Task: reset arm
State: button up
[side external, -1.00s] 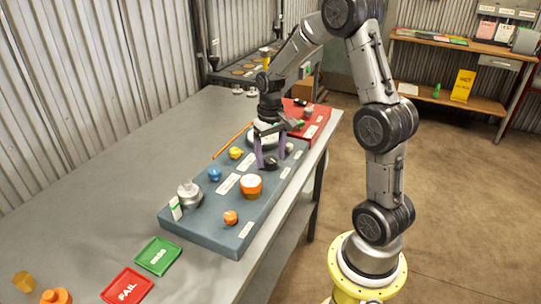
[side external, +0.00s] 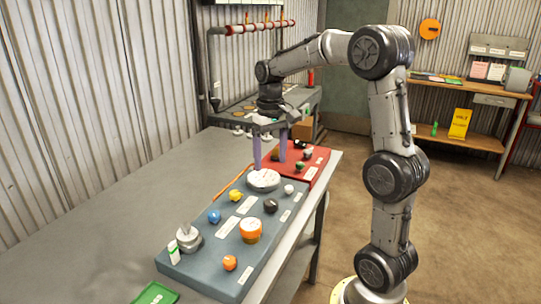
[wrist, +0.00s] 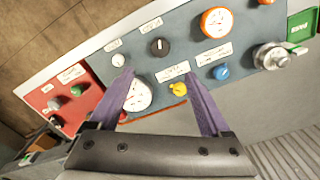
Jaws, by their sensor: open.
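My gripper (side external: 270,166) is open and empty, with its two purple fingers pointing down. It hangs above the far end of the grey-blue panel (side external: 196,262), near the white round gauge (side external: 263,180). In the wrist view the gauge (wrist: 138,97) shows beside the left finger, and the fingers (wrist: 160,80) are wide apart with nothing between them. The black knob (side external: 270,206) stands on the panel, clear of the fingers. My arm is raised and bent over the table.
The panel also bears an orange-ringed gauge (side external: 251,228), a blue knob (side external: 214,216), a yellow knob (side external: 236,195), an orange knob (side external: 230,262) and a metal fitting (side external: 188,238). A red panel (side external: 318,165) adjoins it. The grey table (side external: 120,210) is clear on the left.

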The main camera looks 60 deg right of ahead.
jog(key=shift+r, duration=0.3)
jog(key=s+a+r+n+t, duration=0.2)
jog(key=s+a+r, duration=0.1)
jog(key=a, duration=0.3)
jog(key=s+a+r+n+t, duration=0.1)
jog(key=s+a+r+n, duration=0.2)
jog(key=a, duration=0.4)
jog(key=s+a+f+t, duration=0.1)
jog(key=s+a+f, duration=0.1)
jog(key=s, duration=0.3)
jog(key=s+a+f+n+t, duration=0.1)
jog(key=s+a+f, duration=0.2)
jog(key=s, duration=0.1)
jog(key=shift+s+f+t, duration=0.3)
jog(key=shift+s, duration=0.1)
